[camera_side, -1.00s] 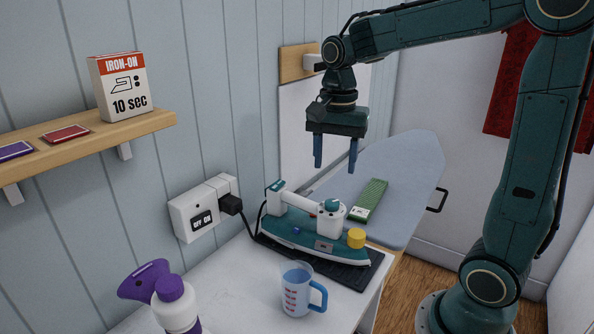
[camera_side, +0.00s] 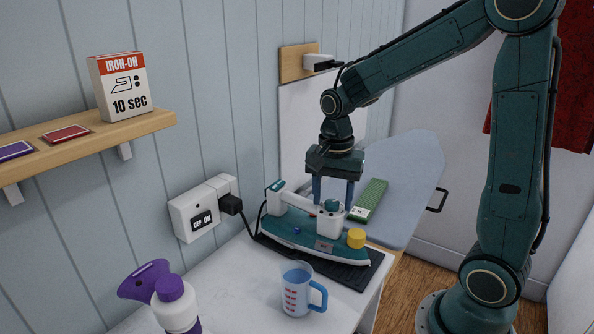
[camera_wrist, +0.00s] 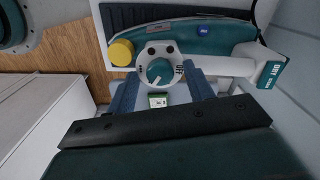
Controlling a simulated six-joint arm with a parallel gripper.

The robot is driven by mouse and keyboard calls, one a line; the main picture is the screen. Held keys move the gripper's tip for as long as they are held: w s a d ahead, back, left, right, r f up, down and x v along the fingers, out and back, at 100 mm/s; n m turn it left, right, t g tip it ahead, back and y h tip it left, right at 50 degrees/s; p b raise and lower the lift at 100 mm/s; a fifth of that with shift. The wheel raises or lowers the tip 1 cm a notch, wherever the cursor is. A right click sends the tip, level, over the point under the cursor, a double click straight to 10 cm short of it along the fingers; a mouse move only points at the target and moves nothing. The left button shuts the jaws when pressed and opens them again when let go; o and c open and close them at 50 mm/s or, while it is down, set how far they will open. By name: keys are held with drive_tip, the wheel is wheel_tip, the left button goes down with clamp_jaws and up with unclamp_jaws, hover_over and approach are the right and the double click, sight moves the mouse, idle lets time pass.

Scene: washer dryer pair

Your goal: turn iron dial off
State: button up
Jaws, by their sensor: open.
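The teal iron (camera_side: 310,240) stands on a dark mat (camera_side: 362,276) on the white counter. Its round teal dial (camera_side: 332,204) sits on top of the white housing at the handle's front end. The dial also shows in the wrist view (camera_wrist: 160,71), on a white ring with OFF lettering on its right; I cannot read the dial's exact setting. My gripper (camera_side: 333,199) points down over the housing, open. In the wrist view its fingers (camera_wrist: 160,80) are apart, one on each side of the dial, with nothing between them gripped. Contact with the dial is not visible.
A yellow knob (camera_side: 356,238) is close by on the iron's front. A measuring cup (camera_side: 297,290) and a purple-white spray bottle (camera_side: 175,302) stand on the counter. A wall outlet (camera_side: 203,211) holds the iron's plug. A green box (camera_side: 370,198) lies on the ironing board (camera_side: 412,165).

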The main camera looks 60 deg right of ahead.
drive_tip(key=c, duration=1)
drive_tip(key=shift+n, duration=0.4)
drive_tip(key=n, duration=0.9)
drive_tip(key=shift+n, duration=0.4)
drive_tip(key=n, duration=1.3)
drive_tip(key=shift+n, duration=0.3)
drive_tip(key=o, duration=1)
